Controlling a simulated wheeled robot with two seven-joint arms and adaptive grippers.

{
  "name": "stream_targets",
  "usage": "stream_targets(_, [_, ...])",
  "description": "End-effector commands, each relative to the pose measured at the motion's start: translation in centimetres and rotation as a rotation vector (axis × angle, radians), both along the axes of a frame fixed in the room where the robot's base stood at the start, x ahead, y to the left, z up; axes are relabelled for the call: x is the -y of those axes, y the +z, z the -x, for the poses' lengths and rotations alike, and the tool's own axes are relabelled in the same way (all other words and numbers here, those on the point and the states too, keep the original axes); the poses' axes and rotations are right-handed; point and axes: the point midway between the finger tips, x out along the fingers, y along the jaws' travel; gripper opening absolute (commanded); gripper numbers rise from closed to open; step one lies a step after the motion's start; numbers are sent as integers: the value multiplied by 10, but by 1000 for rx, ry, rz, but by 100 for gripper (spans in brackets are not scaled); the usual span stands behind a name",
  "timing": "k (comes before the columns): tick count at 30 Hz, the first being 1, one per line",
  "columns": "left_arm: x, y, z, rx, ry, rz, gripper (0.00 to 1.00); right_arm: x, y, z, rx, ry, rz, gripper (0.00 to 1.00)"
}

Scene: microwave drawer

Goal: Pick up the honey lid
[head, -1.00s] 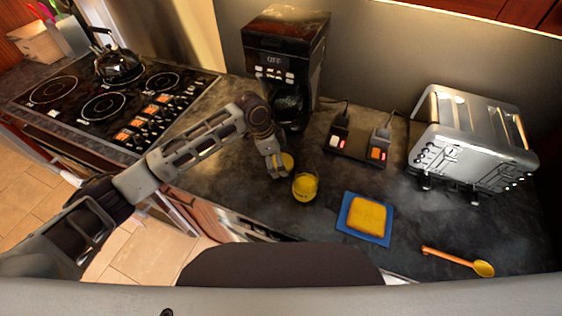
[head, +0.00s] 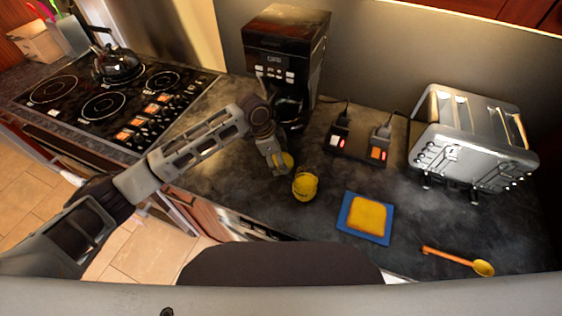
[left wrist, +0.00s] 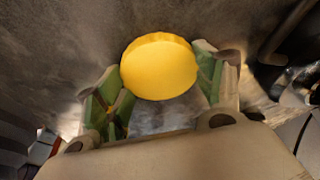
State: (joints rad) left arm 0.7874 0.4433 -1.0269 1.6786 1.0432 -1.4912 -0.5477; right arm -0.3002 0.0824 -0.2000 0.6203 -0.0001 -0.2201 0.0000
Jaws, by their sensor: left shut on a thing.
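The honey lid is a round yellow disc (left wrist: 159,68). In the left wrist view it sits between the two green-padded fingers of my left gripper (left wrist: 160,88), which is shut on it. In the head view the lid (head: 287,160) shows at the fingertips of my left gripper (head: 279,168), just behind and left of the yellow honey jar (head: 305,187) on the dark counter. Whether the lid touches the counter is hard to tell. My right gripper is not in view.
A coffee maker (head: 286,65) stands behind my left gripper. A switched power strip (head: 357,147) and a toaster (head: 473,138) are to the right. Bread on a blue board (head: 348,222) and a honey spoon (head: 458,261) lie at the front right. The stove (head: 115,105) is at the left.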

Motion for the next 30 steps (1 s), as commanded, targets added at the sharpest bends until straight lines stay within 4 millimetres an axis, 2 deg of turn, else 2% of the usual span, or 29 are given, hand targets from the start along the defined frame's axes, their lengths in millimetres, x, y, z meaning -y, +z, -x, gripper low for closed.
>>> stream_targets(11, [0, 10, 0, 1, -1, 1, 58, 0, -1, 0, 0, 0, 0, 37])
stream_targets(30, [1, 91, -1, 1, -1, 1, 58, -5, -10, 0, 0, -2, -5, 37])
